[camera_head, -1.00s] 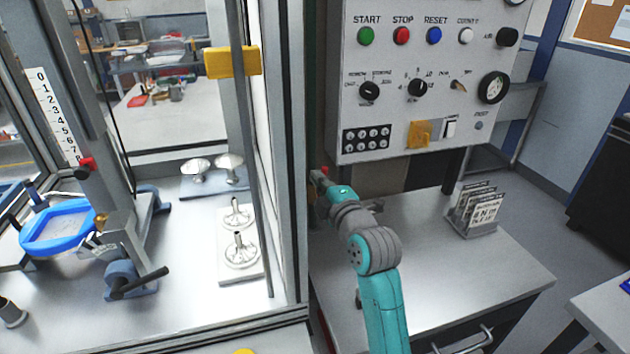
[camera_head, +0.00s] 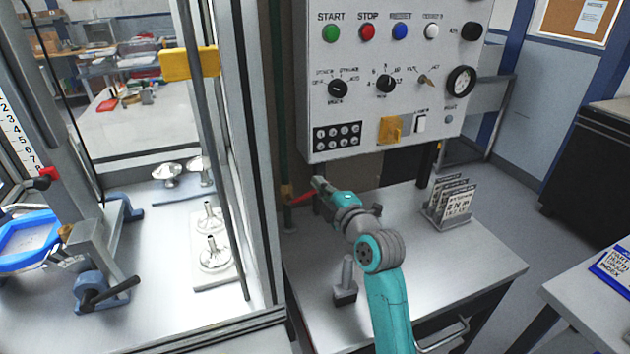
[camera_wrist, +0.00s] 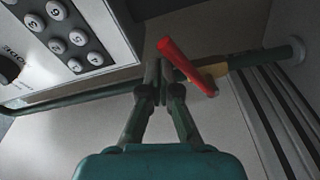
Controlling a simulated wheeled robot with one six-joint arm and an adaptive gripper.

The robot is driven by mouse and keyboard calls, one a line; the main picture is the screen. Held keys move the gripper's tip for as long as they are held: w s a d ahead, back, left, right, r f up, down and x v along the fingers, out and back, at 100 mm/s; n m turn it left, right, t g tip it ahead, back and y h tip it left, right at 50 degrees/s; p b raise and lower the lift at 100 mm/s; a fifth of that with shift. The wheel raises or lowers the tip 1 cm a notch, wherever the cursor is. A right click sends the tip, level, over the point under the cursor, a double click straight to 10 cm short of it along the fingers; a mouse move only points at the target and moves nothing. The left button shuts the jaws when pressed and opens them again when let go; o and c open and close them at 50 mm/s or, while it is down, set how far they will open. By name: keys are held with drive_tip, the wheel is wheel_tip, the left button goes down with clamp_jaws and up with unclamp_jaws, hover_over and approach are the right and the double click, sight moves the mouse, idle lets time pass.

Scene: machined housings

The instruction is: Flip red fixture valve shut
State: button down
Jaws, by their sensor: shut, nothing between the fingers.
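The red valve lever (camera_head: 302,199) sticks out to the right, slightly down, from a brass valve body (camera_head: 286,192) on an upright green pipe (camera_head: 276,110). In the wrist view the red lever (camera_wrist: 187,66) lies slanted across the picture, just right of the fingertips, angled to the pipe (camera_wrist: 265,56). The brass body (camera_wrist: 215,70) shows at its lower end. My gripper (camera_head: 317,182) is shut and empty, with its tips beside the lever; I cannot tell whether they touch it. In the wrist view, the gripper tips (camera_wrist: 157,64) are together.
A control panel (camera_head: 390,90) hangs above the metal bench (camera_head: 420,262). A glass-walled cabinet frame (camera_head: 262,200) stands just left of the pipe.

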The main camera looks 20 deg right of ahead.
drive_tip(key=f+m, duration=0.1)
drive_tip(key=d+f+m, duration=0.1)
drive_tip(key=m, duration=0.1)
drive_tip(key=f+m, duration=0.1)
drive_tip(key=f, duration=0.1)
drive_tip(key=shift+d+m+t+h, duration=0.3)
drive_tip(key=shift+d+m, duration=0.05)
drive_tip(key=shift+m, duration=0.05)
drive_tip(key=shift+f, duration=0.35)
drive_tip(key=shift+r, duration=0.1)
wheel_tip(320, 180, up, 11)
drive_tip(key=shift+r, duration=0.1)
idle(0.5)
idle(0.3)
